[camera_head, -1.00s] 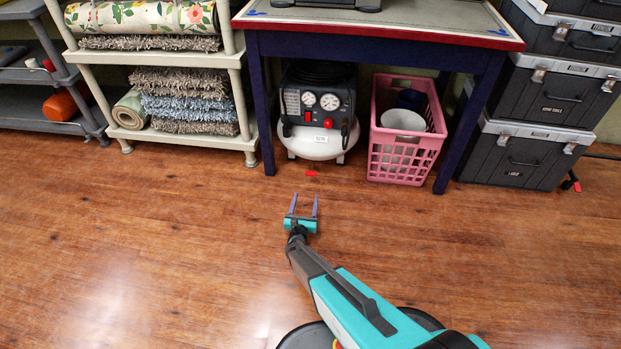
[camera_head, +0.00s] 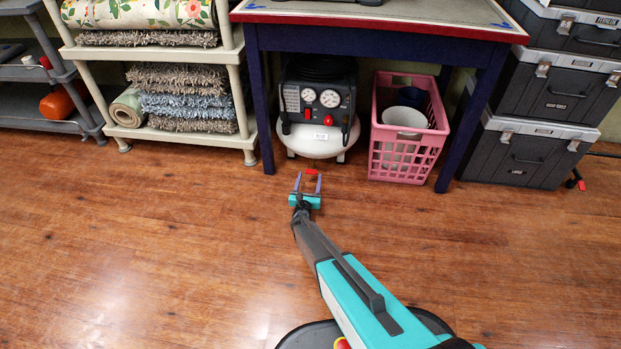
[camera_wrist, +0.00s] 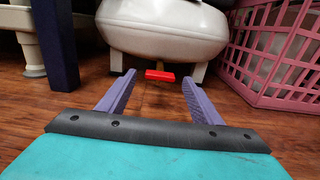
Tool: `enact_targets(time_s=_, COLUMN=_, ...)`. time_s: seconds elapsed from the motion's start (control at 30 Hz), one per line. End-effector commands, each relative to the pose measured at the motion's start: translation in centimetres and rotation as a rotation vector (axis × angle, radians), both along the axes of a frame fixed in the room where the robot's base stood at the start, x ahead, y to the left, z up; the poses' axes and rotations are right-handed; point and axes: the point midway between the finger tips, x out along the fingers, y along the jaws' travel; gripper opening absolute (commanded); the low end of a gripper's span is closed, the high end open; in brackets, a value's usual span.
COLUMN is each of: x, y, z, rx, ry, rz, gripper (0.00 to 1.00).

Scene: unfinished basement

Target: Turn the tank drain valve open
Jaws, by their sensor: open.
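The tank drain valve has a small red handle (camera_wrist: 160,75) under the white tank (camera_wrist: 165,30) of the air compressor, on a short brass-coloured stem. In the head view the red handle (camera_head: 312,171) sits just beyond my gripper's fingertips. My gripper (camera_head: 308,182) is low over the floor in front of the compressor (camera_head: 318,98). In the wrist view its two purple fingers (camera_wrist: 158,82) are open and empty. The handle lies between their lines, slightly ahead of the tips, lying roughly crosswise. No contact with the handle is visible.
The compressor stands under a table with dark blue legs (camera_head: 262,110). A pink crate (camera_head: 408,150) stands close on its right. A beige shelf (camera_head: 240,95) with rugs is at left, stacked dark toolboxes (camera_head: 540,95) at right. The wooden floor (camera_head: 150,240) in front is clear.

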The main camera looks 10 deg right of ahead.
Motion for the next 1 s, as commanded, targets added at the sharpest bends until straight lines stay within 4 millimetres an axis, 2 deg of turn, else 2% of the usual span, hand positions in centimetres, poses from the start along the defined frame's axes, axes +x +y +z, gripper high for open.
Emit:
enact_targets(time_s=0.03, x=0.8, y=-0.2, z=-0.3, rx=0.000, ry=-0.001, rz=-0.001, gripper=0.59)
enact_targets(time_s=0.2, x=2.1, y=-0.7, z=-0.1, rx=0.000, ry=0.000, rz=-0.001, gripper=0.59)
enact_targets(time_s=0.6, x=2.5, y=-0.8, z=0.0, rx=0.000, ry=0.000, rz=0.000, gripper=0.59)
enact_targets(time_s=0.63, x=2.5, y=-0.8, z=0.0, rx=0.000, ry=0.000, rz=0.000, gripper=0.58)
enact_targets(time_s=0.87, x=2.5, y=-0.8, z=0.0, rx=0.000, ry=0.000, rz=0.000, gripper=0.19)
enact_targets(time_s=1.0, x=2.4, y=-0.9, z=0.0, rx=0.002, ry=-0.001, rz=-0.002, gripper=0.18)
